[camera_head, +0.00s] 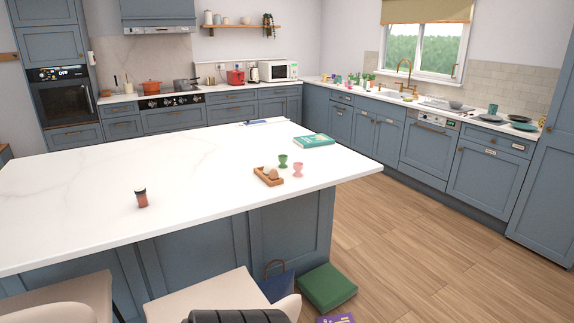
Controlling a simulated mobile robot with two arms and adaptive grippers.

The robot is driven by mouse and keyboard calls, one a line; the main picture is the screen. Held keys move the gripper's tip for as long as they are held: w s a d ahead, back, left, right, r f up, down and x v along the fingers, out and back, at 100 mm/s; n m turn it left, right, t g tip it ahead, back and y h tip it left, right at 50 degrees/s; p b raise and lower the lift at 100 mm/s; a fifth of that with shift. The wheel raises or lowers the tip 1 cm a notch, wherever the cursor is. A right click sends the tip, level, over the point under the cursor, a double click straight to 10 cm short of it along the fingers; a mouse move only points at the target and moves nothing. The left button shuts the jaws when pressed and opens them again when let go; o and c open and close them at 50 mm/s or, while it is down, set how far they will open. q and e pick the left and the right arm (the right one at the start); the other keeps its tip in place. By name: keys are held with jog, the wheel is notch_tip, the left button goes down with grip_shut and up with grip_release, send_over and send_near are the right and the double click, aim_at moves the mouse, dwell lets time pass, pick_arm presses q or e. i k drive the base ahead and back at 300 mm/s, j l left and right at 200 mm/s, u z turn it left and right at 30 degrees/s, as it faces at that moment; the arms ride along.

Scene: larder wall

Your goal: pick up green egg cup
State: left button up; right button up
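A small green egg cup (283,161) stands upright on the white marble island top (180,165), towards its right end. A pink egg cup (298,170) stands close to its right. A small wooden tray (260,176) with what look like eggs on it lies just to the lower left of the green cup.
A teal book (314,141) lies behind the cups and a dark-lidded jar (141,197) stands to the left on the island. Chairs (222,297) line the near side. A green box (327,287) and a blue bag (278,284) are on the floor. Wooden floor at right is clear.

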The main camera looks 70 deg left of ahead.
aim_at(282, 159)
jog(key=i+u, duration=0.65)
jog(key=u, duration=0.3)
jog(key=i+l+u, duration=0.15)
jog(key=i+u, duration=0.3)
jog(key=k, duration=0.1)
